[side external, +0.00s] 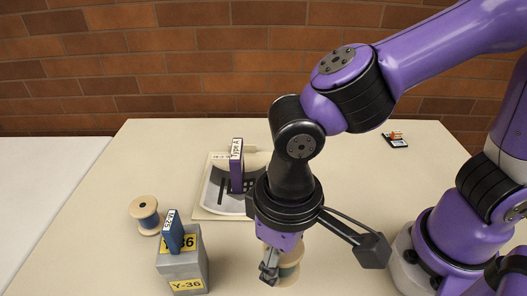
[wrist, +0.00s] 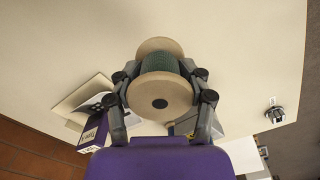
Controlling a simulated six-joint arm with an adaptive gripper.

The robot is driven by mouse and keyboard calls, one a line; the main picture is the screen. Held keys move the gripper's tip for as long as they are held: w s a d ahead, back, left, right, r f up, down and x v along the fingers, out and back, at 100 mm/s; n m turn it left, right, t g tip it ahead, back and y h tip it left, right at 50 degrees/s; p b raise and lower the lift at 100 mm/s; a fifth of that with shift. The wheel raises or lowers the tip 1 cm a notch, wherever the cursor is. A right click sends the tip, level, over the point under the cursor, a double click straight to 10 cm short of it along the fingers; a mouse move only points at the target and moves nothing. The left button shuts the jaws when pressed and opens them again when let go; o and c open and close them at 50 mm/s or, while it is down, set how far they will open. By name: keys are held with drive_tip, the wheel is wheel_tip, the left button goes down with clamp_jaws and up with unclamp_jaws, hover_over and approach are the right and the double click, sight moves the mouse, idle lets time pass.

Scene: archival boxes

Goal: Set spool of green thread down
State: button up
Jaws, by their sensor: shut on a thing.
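The spool of green thread (wrist: 160,83) has pale wooden flanges and dark green thread. In the wrist view it sits between the two fingers of my gripper (wrist: 161,75), which press on it from both sides. In the side external view the spool (side external: 289,274) is partly hidden behind my gripper (side external: 276,268), near the front of the table. I cannot tell whether its lower flange touches the table.
A blue-thread spool (side external: 148,214) stands at left, behind a grey box (side external: 183,268) marked Y-36 with a blue piece (side external: 174,233) on top. A purple Type A box (side external: 237,172) stands on a printed board (side external: 208,207). A small dark item (side external: 396,142) lies back right.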

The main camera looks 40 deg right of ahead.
drive_tip(key=shift+w+d+r+m, duration=0.2)
drive_tip(key=shift+w+r+m, duration=0.1)
drive_tip(key=shift+r, duration=0.3)
drive_tip(key=shift+w+d+r+m, duration=0.2)
drive_tip(key=shift+w+r, duration=0.05)
drive_tip(key=shift+r, duration=0.3)
drive_tip(key=w+d+r+m, duration=0.1)
drive_tip(key=w+d+m, duration=0.4)
drive_tip(key=d+m, duration=0.3)
drive_tip(key=w+d+m, duration=0.5)
drive_tip(key=d+m, duration=0.2)
drive_tip(key=d, duration=0.2)
drive_tip(key=d+f+m, duration=0.1)
drive_tip(key=d+f, duration=0.1)
drive_tip(key=d, duration=0.3)
drive_tip(key=w+d+f+m, duration=0.1)
drive_tip(key=d+f+m, duration=0.1)
drive_tip(key=d, duration=0.4)
drive_tip(key=d+f+m, duration=0.1)
drive_tip(key=d+f, duration=0.1)
drive_tip(key=d, duration=0.4)
drive_tip(key=shift+w+f+m, duration=0.1)
drive_tip(key=shift+w+m, duration=0.15)
drive_tip(key=shift+m, duration=0.05)
drive_tip(key=shift+d+f, duration=0.15)
drive_tip(key=shift+d, duration=0.1)
drive_tip(key=shift+f, duration=2)
